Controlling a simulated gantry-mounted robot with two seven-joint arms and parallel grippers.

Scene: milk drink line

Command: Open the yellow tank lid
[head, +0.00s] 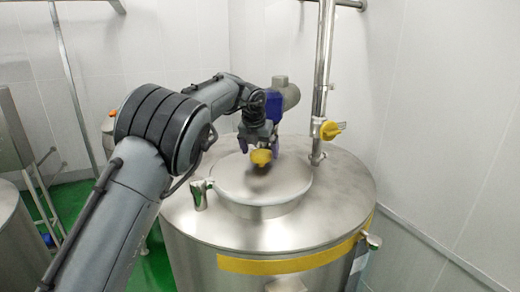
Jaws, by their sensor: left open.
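The steel tank (230,230) with a yellow band (290,263) around its side stands in the middle of the head view. Its round steel lid (262,182) lies flat and closed on top. A yellow knob (261,157) shows at the lid's upper middle. My left gripper (260,146) is open, pointing down over the knob, with its fingers around or just above it. I cannot tell whether they touch the knob. My right gripper is not in view.
A vertical steel pipe (324,75) with a yellow valve handle (331,130) rises from the tank top, right of the lid. A metal clamp (199,194) sits at the lid's left. White walls stand close behind and to the right.

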